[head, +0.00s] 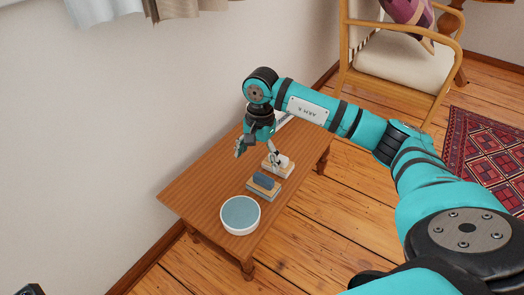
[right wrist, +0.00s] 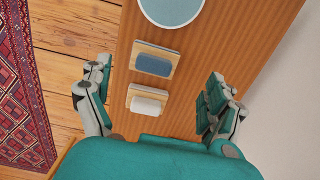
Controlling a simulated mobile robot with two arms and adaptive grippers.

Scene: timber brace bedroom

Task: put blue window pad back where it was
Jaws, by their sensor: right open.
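The blue window pad (head: 264,181) lies on a small light wooden block with a grey edge (head: 262,193) on the wooden bench. It also shows in the right wrist view (right wrist: 154,65). My right gripper (head: 256,151) is open and empty above the bench, behind the pad. In the right wrist view its fingers (right wrist: 157,88) stand wide apart on either side of the blocks, with the blue pad ahead between them. My left gripper is not clearly visible.
A white pad on a similar block (head: 278,162) sits just behind the blue one. A round white bowl with a blue-grey inside (head: 240,214) stands at the bench's near end. The wall (head: 110,140) runs along the bench's left side. A chair (head: 400,60) and red rug (head: 485,150) are at right.

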